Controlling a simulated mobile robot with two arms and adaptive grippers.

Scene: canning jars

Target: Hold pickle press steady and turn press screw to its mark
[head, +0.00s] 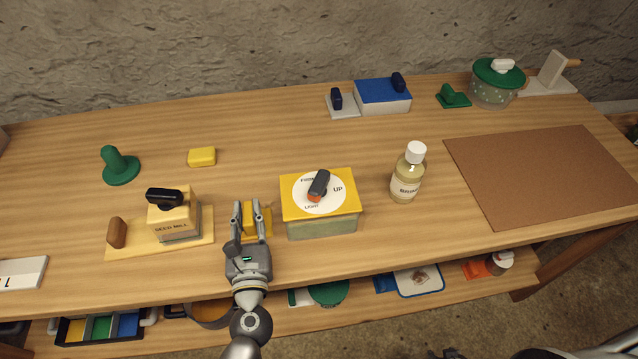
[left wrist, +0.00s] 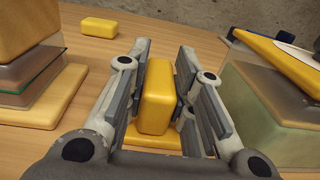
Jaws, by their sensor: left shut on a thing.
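The pickle press is a box with a yellow lid (head: 290,212) and a pale green, see-through body (head: 322,229). A white dial (head: 331,204) on the lid is lettered FIRM, LIGHT and UP. The press screw's dark knob (head: 319,182) lies slanted across the dial, with an orange-red spot at its lower end. A yellow upright grip on a flat yellow foot (left wrist: 156,98) stands at the press's left side. My left gripper (head: 251,207) is shut on this grip, one finger on each side. The press body also shows at the right of the left wrist view (left wrist: 262,120). My right gripper is out of view.
A seed mill (head: 175,220) stands on a board left of my left gripper. A bottle with a white cap (head: 407,175) stands right of the press. A yellow block (head: 202,157) and a green knobbed piece (head: 120,167) lie behind. A brown mat (head: 545,170) covers the right side.

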